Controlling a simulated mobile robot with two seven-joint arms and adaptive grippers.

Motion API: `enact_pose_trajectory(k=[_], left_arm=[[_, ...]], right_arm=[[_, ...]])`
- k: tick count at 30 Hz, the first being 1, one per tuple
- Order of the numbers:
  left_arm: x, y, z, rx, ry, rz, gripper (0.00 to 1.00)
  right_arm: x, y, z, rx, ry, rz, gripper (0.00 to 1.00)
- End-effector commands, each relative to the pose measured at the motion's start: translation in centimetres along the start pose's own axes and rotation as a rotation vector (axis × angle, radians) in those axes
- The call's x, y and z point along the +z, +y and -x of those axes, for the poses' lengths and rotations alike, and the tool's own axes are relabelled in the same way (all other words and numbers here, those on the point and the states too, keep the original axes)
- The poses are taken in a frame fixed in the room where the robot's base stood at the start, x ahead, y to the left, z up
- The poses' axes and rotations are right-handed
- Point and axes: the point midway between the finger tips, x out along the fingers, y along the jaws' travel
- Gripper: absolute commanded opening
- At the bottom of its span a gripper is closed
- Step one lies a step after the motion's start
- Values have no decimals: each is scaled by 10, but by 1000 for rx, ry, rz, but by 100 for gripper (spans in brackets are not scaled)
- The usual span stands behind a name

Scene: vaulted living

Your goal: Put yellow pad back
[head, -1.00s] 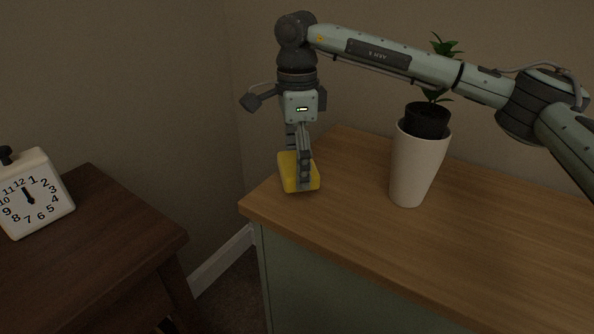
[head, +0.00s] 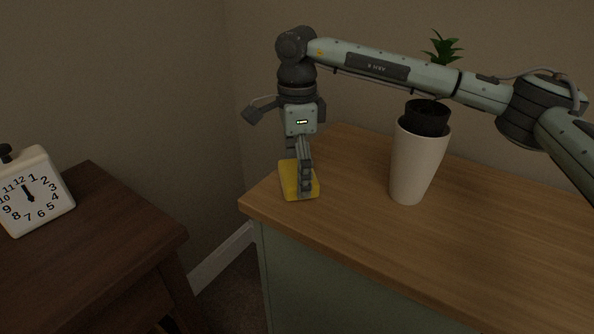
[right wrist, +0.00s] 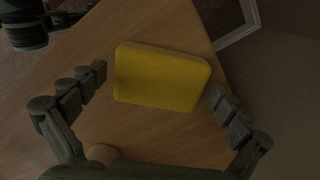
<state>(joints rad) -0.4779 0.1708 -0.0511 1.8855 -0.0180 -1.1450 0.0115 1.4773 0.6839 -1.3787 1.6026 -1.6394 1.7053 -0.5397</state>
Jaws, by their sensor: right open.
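The yellow pad (head: 289,180) rests on the wooden top of the cabinet (head: 330,226), near its left corner. In the right wrist view the pad (right wrist: 160,77) lies between the spread fingers. My right gripper (head: 303,188) points down at the pad, and one finger hides part of it in the head view. In the right wrist view my right gripper (right wrist: 158,88) is open, with a gap between the pad and the left finger; the right finger is close to the pad's edge. My left gripper is not in view.
A dark wooden table (head: 105,240) with a white clock (head: 37,196) is at the left. The cabinet top's front right is clear.

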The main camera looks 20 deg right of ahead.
Motion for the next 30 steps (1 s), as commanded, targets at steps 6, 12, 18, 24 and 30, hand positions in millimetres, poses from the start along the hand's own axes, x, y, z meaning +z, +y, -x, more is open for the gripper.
enact_pose_trajectory(k=[6,12,18,24,30], left_arm=[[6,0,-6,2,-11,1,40],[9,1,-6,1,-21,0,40],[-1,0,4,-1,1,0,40],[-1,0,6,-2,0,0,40],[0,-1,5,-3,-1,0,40]], right_arm=[[1,-1,12,-3,-1,0,100],[1,-1,54,-5,-2,1,100],[1,-1,95,-3,-1,2,100],[1,-1,118,-1,-1,1,100],[0,0,123,1,0,2,100]])
